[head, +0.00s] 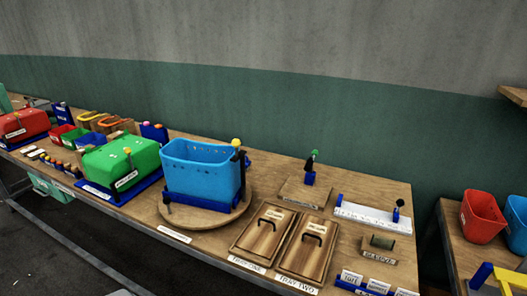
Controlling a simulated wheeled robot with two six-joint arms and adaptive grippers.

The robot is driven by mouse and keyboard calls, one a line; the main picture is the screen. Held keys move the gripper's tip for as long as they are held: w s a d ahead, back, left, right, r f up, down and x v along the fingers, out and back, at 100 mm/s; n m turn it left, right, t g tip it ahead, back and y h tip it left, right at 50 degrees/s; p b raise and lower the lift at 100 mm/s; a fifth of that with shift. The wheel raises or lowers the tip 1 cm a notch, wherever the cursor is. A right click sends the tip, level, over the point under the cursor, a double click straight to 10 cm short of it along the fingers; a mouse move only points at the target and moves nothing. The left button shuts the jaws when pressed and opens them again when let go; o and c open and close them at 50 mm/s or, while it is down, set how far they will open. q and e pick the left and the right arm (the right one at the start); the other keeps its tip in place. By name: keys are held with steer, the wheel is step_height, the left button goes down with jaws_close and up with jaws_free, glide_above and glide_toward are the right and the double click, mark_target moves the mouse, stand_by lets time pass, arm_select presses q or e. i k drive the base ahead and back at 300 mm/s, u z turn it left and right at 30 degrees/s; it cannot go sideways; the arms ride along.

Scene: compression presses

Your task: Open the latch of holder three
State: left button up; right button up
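I cannot make out a label reading holder three. A red box (22,125) at the far left and a green box (122,160) on a blue base carry white labels too small to read. A blue perforated bin (200,172) stands on a round wooden turntable (192,218). A dark upright part with a yellow knob (236,143) is at its right rim. Neither of my grippers is in view.
A red bin (482,216) stands on another table. Small coloured bins crowd the left.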

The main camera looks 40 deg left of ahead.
mark_target(236, 143)
steer(key=i, duration=0.55)
steer(key=u, duration=0.95)
steer(key=i, duration=0.3)
steer(key=z, duration=0.15)
